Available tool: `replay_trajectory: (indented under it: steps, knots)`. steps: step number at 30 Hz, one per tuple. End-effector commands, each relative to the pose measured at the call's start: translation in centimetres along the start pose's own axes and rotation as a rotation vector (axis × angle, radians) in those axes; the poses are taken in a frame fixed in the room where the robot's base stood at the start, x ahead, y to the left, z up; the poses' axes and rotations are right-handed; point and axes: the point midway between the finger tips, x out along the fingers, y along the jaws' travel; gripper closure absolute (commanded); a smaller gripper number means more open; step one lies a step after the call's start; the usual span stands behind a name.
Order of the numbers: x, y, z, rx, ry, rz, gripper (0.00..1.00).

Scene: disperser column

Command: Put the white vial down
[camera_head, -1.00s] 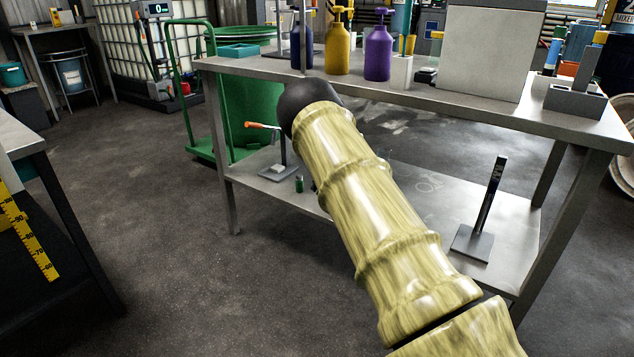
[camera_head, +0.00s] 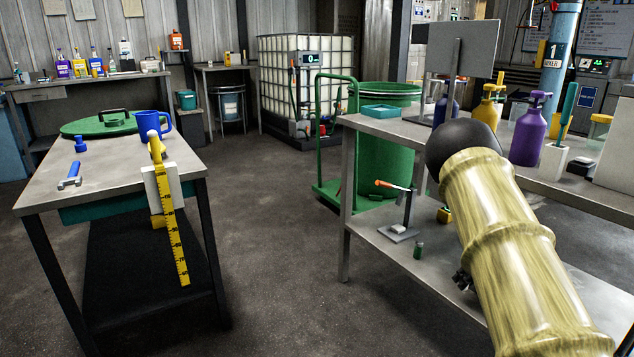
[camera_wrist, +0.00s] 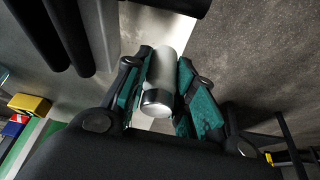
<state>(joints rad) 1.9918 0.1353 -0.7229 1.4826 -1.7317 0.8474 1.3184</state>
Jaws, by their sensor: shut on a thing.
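The white vial (camera_wrist: 166,66) is in the wrist view, a pale cylinder with a shiny metal end (camera_wrist: 157,101) pointing toward the camera. My gripper (camera_wrist: 165,78) is shut on it, with a teal-padded finger on each side. Its far end lies against a pale background, and I cannot tell whether it touches anything. The vial does not show there.
Purple (camera_head: 529,135) and yellow (camera_head: 487,106) bottles stand on the bench top. The left table (camera_head: 100,182) holds a blue mug (camera_head: 150,124). Open floor (camera_head: 270,240) lies between.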

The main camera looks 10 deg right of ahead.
Motion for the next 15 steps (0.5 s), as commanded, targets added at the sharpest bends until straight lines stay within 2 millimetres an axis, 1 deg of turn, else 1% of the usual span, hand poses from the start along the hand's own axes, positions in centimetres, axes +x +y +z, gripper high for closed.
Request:
replay_trajectory:
  steps: [2,5,8,12,14,15]
  knots:
    - [0.6,-0.8,-0.1,0.011,0.0,0.002,0.98]
    - [1.9,-2.7,-0.5,0.037,0.001,0.011,0.98]
    - [3.7,-5.6,-0.9,0.075,0.001,0.025,0.98]
    - [6.0,-10.3,-1.8,0.128,0.002,0.047,0.98]
    - [6.9,-12.3,-2.1,0.147,0.001,0.055,0.98]
    - [7.3,-13.7,-2.4,0.158,0.001,0.059,0.98]
